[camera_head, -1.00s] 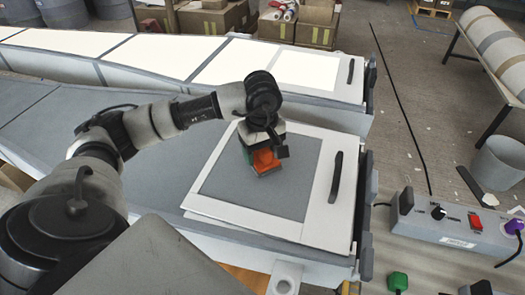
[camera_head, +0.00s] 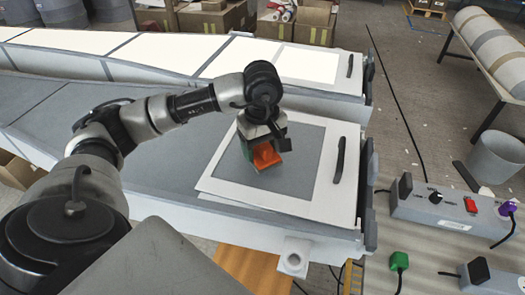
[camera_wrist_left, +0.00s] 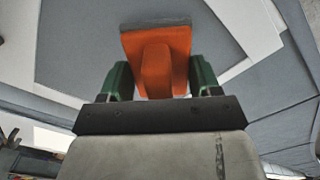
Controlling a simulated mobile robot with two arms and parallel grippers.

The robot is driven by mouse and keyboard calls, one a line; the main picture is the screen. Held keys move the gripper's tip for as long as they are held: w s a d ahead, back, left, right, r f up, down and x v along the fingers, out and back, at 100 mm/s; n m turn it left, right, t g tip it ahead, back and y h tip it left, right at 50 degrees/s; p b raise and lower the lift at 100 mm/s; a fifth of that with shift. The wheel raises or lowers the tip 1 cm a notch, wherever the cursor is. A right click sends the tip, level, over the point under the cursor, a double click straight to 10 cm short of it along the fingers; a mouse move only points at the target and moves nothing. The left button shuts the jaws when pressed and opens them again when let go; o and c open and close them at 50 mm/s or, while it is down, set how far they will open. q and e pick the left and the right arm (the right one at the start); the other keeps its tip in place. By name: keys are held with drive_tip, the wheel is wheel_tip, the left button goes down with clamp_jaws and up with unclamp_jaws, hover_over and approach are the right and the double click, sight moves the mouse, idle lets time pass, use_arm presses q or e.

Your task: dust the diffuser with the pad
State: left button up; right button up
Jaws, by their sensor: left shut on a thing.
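The diffuser (camera_head: 219,182) is a flat white-framed panel with a grey middle, lying on the near light box. A black handle (camera_head: 340,160) stands on its right side. My left gripper (camera_head: 262,146) is over the grey middle, its green fingers shut on the orange pad (camera_head: 267,157). In the left wrist view the pad (camera_wrist_left: 157,55) sits between the two green fingers, its block end out over the grey surface. The pad looks at or close to the panel; contact underneath is hidden. My right gripper is not in view.
A second light box with lit white panels (camera_head: 240,62) runs behind. A grey control box (camera_head: 452,212) with a red switch and a purple plug stands at right. A green plug (camera_head: 399,261) lies in front of it. A grey bin (camera_head: 495,158) and cardboard boxes stand farther back.

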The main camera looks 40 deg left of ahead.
use_arm(q)
drive_tip(key=shift+w+a+r+p, duration=0.15)
drive_tip(key=shift+r+p, duration=0.25)
drive_tip(key=shift+r, duration=0.5)
wheel_tip(320, 180, up, 2)
drive_tip(key=shift+r+p, duration=0.2)
drive_tip(key=shift+p, duration=0.45)
drive_tip(key=shift+r, duration=0.45)
drive_tip(key=shift+f, duration=0.1)
